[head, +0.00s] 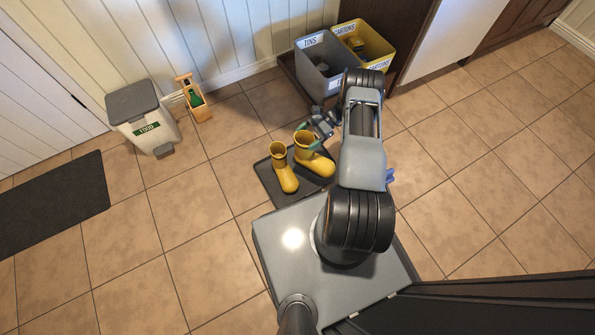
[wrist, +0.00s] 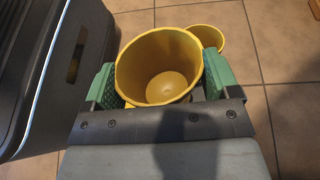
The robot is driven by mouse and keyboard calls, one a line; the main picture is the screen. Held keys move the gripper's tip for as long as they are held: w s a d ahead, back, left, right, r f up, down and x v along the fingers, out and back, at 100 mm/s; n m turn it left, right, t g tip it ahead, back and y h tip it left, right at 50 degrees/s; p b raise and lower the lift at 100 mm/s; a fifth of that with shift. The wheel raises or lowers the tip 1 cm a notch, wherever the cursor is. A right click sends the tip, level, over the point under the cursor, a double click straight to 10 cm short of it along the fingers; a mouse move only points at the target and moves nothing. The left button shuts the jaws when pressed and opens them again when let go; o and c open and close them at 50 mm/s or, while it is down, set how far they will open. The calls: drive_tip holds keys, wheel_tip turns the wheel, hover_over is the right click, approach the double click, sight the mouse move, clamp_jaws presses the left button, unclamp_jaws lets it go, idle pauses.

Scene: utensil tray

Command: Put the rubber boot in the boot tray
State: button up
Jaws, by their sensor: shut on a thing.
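Two yellow rubber boots show in the head view. One boot (head: 284,172) stands upright on the dark boot tray (head: 262,176). My gripper (head: 308,138) is shut on the top of the other boot (head: 318,165), to its right. In the wrist view, the green finger pads of my gripper (wrist: 160,85) sit on either side of this boot's round opening (wrist: 160,62). The held boot overlaps the tray's right part in the head view; I cannot tell whether its sole touches the tray. The standing boot's rim (wrist: 208,37) shows just behind it in the wrist view.
A grey tins bin (head: 311,70) and a yellow cartons bin (head: 377,50) stand behind, near the arm. A food bin (head: 150,125) and a wooden caddy (head: 201,112) stand at the back left. A dark mat (head: 50,205) lies left. Tiled floor is clear between.

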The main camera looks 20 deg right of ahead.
drive_tip(key=w+d+m+t, duration=0.2)
drive_tip(key=w+m+t, duration=0.3)
drive_tip(key=w+t, duration=0.1)
wheel_tip(320, 180, down, 10)
drive_tip(key=d+t+b, duration=0.1)
drive_tip(key=b, duration=0.3)
drive_tip(key=shift+w+m+h+b, duration=0.2)
drive_tip(key=shift+m+h+b, duration=0.15)
drive_tip(key=shift+m+h, duration=0.05)
drive_tip(key=shift+f, duration=0.2)
drive_tip(key=o, duration=1.3)
